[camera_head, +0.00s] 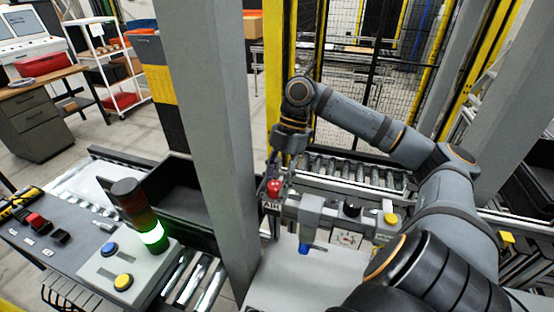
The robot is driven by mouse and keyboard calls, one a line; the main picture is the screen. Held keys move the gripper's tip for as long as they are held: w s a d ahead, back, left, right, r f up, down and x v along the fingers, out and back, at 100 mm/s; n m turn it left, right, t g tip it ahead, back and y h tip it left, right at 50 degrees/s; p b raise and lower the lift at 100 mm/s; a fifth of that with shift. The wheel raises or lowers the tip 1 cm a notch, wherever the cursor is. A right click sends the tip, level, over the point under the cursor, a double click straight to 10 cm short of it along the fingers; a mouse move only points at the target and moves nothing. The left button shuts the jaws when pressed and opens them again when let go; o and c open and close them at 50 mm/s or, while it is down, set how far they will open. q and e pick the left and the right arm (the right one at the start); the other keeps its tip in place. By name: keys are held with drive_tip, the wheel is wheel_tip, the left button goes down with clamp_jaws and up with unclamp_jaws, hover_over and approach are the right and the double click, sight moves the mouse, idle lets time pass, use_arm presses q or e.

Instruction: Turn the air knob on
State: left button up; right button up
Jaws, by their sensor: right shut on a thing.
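The red air knob (274,187) stands at the left end of the grey fixture (330,213), just above a small label that seems to read AIR. My right arm comes in from the right and bends down over the knob. My right gripper (276,172) points downward and is shut on the red knob. The fingers hide the knob's upper part, so its turn angle is hard to tell. My left gripper is not in view.
A grey post (222,130) rises just left of the fixture. A black knob (352,208), a yellow button (390,219) and a blue-tipped handle (307,235) sit to the right. A control box with a green-lit signal tower (152,234) stands at left. Rollers (350,168) run behind.

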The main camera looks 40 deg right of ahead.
drive_tip(key=shift+w+r+n, duration=0.15)
drive_tip(key=shift+n, duration=0.45)
drive_tip(key=shift+g, duration=0.3)
drive_tip(key=o, duration=1.2)
drive_tip(key=shift+c, duration=0.2)
drive_tip(key=shift+f, duration=0.2)
